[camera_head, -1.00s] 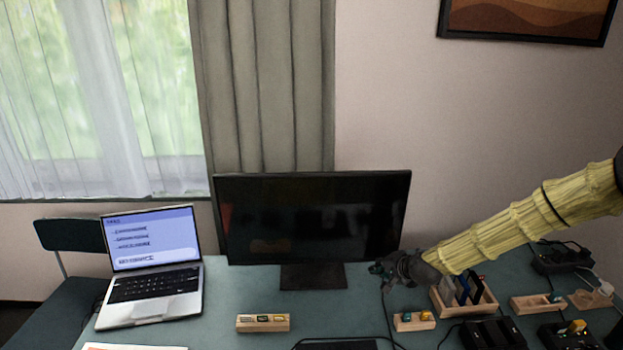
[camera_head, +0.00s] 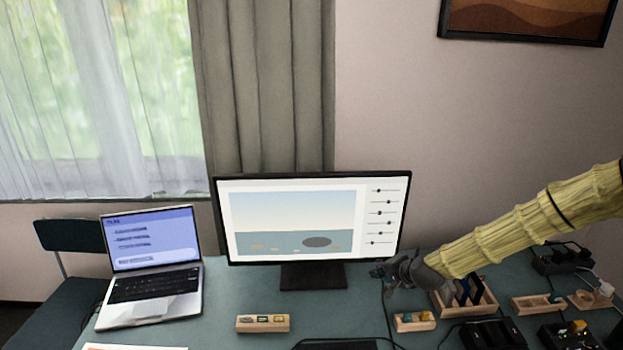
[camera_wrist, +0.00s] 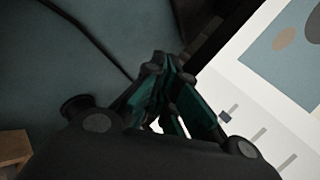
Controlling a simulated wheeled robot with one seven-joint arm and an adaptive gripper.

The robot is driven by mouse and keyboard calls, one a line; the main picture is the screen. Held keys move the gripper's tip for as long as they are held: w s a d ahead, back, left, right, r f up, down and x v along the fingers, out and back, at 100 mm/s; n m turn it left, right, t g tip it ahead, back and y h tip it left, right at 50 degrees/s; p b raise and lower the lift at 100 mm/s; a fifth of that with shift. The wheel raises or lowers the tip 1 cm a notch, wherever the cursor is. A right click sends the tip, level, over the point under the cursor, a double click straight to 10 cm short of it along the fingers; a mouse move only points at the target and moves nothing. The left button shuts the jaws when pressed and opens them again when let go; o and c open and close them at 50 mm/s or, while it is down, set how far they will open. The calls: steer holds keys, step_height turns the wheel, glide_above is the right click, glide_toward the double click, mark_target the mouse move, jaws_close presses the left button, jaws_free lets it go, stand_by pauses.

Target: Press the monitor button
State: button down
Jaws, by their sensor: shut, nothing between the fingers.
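The monitor (camera_head: 300,218) stands at the middle of the table and its screen is lit, showing a picture with a column of sliders at its right. Its lit screen also shows in the wrist view (camera_wrist: 268,60), tilted, at the right. My gripper (camera_head: 378,271) is at the monitor's lower right corner. In the wrist view its fingers (camera_wrist: 172,75) are closed together with nothing between them, near the monitor's dark bottom edge. The monitor button itself is not distinguishable. I cannot tell whether the fingertips touch the monitor.
An open laptop (camera_head: 151,270) stands at the left. A small wooden block holder (camera_head: 263,324) lies in front of the monitor. Wooden trays (camera_head: 465,306), black devices and cables crowd the table at the right, below my arm. The table between laptop and monitor stand is clear.

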steer(key=shift+s+d+p, duration=0.1)
steer(key=shift+s+p, duration=0.2)
steer(key=shift+s, duration=2.6)
